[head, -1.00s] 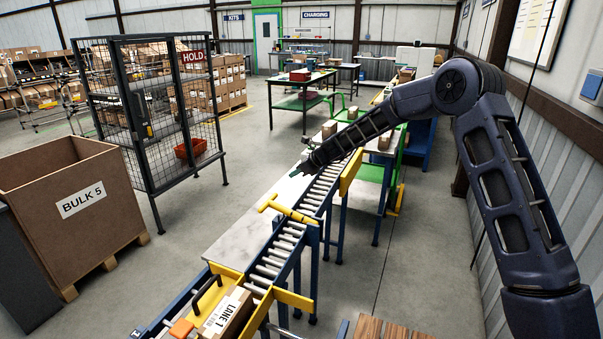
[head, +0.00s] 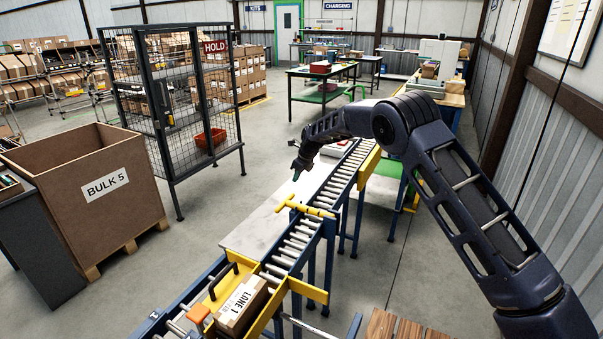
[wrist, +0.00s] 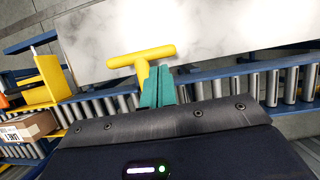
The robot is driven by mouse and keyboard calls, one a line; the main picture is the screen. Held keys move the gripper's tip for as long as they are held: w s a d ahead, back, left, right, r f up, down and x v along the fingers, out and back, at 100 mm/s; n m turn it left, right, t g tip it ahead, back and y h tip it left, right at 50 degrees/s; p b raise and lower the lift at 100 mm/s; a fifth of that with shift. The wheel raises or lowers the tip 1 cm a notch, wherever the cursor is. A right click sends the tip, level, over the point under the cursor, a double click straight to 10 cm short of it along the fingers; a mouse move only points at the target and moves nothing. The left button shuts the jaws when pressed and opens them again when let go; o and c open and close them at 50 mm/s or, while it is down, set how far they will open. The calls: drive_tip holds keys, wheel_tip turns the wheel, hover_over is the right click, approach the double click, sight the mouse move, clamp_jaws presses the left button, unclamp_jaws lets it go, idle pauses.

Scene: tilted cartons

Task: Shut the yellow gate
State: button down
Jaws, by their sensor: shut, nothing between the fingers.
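The yellow gate (head: 312,210) is a yellow bar with a T-shaped handle at its left end. It lies across the roller conveyor, with the handle over the edge of the pale worktop. In the wrist view the handle (wrist: 141,57) shows just left of my fingers, and the rest of the bar is largely hidden behind them. My gripper (head: 296,176) points down, just beyond the handle in the head view. Its teal fingers (wrist: 158,88) are shut and empty. I cannot tell whether they touch the gate.
A carton marked LANE 1 (head: 241,305) sits at the near end of the conveyor (head: 292,246) beside yellow guides. The pale worktop (head: 262,226) is bare near the gate. A BULK 5 bin (head: 80,190) and a mesh cage (head: 180,115) stand left.

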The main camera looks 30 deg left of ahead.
sight(289, 195)
drive_tip(key=shift+h, duration=0.8)
drive_tip(key=x, duration=0.3)
drive_tip(key=a+x, duration=0.1)
drive_tip(key=x, duration=0.2)
drive_tip(key=shift+a+f, duration=0.1)
drive_tip(key=shift+a, duration=0.05)
drive_tip(key=shift+x, duration=0.95)
drive_tip(key=shift+f, duration=0.15)
